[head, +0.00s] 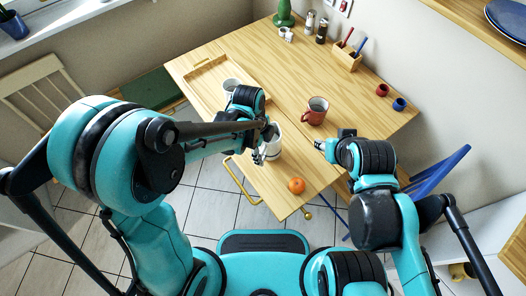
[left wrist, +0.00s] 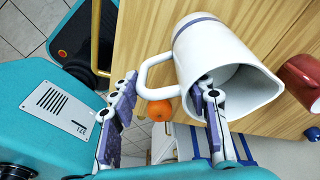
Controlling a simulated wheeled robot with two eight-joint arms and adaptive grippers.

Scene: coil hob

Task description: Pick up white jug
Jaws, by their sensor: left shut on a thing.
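The white jug (head: 273,148) is by the front edge of the wooden table, partly hidden by my left gripper (head: 260,152). In the left wrist view the white jug (left wrist: 208,50) shows large, with a grey band, an open mouth and a loop handle. My left gripper (left wrist: 168,108) is shut on it, with one finger inside the mouth and the other outside by the handle. Whether the jug's base touches the table cannot be told. My right gripper (head: 322,146) is to the right of the jug, apart from it; its finger opening is unclear.
A red mug (head: 314,111) stands behind and right of the jug. An orange (head: 296,185) lies near the table's front edge. Behind are a utensil box (head: 347,58) and shakers (head: 310,22).

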